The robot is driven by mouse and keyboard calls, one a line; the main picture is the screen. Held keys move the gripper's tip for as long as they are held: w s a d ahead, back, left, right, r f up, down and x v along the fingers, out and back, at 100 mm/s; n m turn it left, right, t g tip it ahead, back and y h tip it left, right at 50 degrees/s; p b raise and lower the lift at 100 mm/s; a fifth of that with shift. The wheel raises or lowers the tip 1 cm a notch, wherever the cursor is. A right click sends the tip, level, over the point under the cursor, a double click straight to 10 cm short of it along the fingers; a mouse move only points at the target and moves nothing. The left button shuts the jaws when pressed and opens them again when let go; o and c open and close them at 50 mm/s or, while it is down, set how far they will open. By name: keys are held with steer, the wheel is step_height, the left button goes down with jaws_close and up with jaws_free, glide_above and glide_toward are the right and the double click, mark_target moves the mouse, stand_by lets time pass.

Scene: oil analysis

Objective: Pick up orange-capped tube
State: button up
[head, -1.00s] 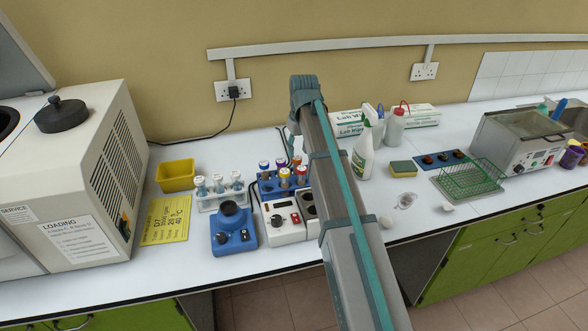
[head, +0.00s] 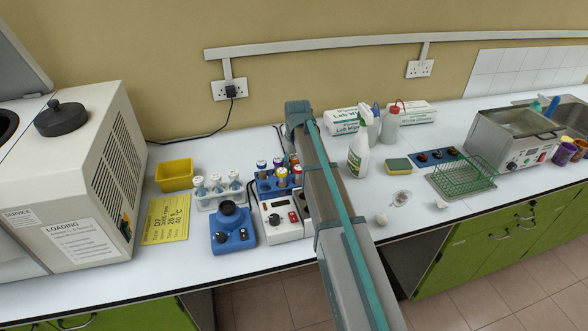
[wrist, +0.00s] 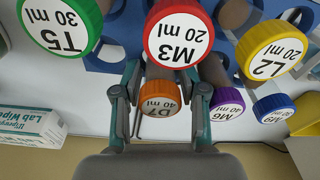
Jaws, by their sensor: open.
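The orange-capped tube (wrist: 159,98), marked D7 40 ml, stands in the blue rack (wrist: 105,55) in the wrist view. My gripper (wrist: 161,88) is open, with one finger on each side of the orange cap. I cannot tell whether either finger touches it. The tube's lower body is mostly hidden by the cap. In the head view, the blue rack (head: 265,187) stands on the bench behind a white device, and my arm hides its right part. My gripper is mostly hidden behind the arm there, and I cannot clearly make out the orange cap.
Close around are a red cap (wrist: 178,32), a green cap (wrist: 58,25), a yellow cap (wrist: 272,48), a purple cap (wrist: 227,103) and a blue cap (wrist: 274,107). A wipes box (wrist: 30,127) lies left. A white rack (head: 218,198) and blue mixer (head: 233,230) stand nearby.

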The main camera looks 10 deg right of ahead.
jaws_close()
steer(key=shift+r, duration=0.15)
